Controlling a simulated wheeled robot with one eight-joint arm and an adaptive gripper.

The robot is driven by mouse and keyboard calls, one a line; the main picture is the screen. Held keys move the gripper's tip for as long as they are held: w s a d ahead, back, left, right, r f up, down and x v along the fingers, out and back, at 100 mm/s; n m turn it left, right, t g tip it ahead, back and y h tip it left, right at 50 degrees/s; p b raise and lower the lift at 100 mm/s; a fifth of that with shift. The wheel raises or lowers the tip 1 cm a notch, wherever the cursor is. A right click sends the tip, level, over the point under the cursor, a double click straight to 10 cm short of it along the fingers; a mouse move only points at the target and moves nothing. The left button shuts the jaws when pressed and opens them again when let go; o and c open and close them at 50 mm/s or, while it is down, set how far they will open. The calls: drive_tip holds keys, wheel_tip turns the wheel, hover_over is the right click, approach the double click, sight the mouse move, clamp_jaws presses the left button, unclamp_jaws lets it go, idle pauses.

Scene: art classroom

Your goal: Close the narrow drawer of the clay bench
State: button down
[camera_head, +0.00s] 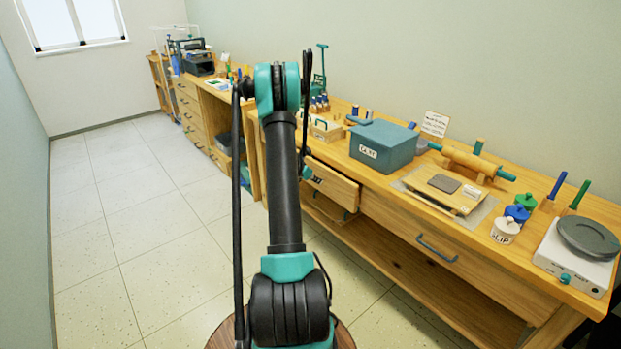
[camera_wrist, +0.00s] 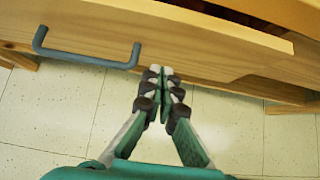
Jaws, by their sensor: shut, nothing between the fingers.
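The clay bench (camera_head: 480,228) runs along the right wall. Its narrow drawer (camera_head: 340,188) stands out from the bench front, left of the wide drawer (camera_head: 400,232), which looks flush. The narrow drawer's wooden front is partly hidden by my arm in the head view. In the wrist view a wooden drawer front (camera_wrist: 195,62) with a blue-grey bar handle (camera_wrist: 85,59) fills the upper part. My gripper (camera_wrist: 161,72) is shut and empty, its fingertips at the drawer front, right of the handle. I cannot tell whether they touch.
An open shelf (camera_head: 400,270) lies below the drawers. The tiled floor (camera_head: 130,240) on the left is clear.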

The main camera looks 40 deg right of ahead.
sight(329, 171)
drive_tip(key=shift+w+d+r, duration=0.1)
drive_tip(key=shift+d+r, duration=0.05)
drive_tip(key=shift+d, duration=1.7)
drive_tip(key=d, duration=0.4)
drive_tip(key=shift+w, duration=0.1)
drive_tip(key=shift+w+d, duration=0.1)
drive_tip(key=shift+d, duration=0.2)
drive_tip(key=shift+r, duration=0.1)
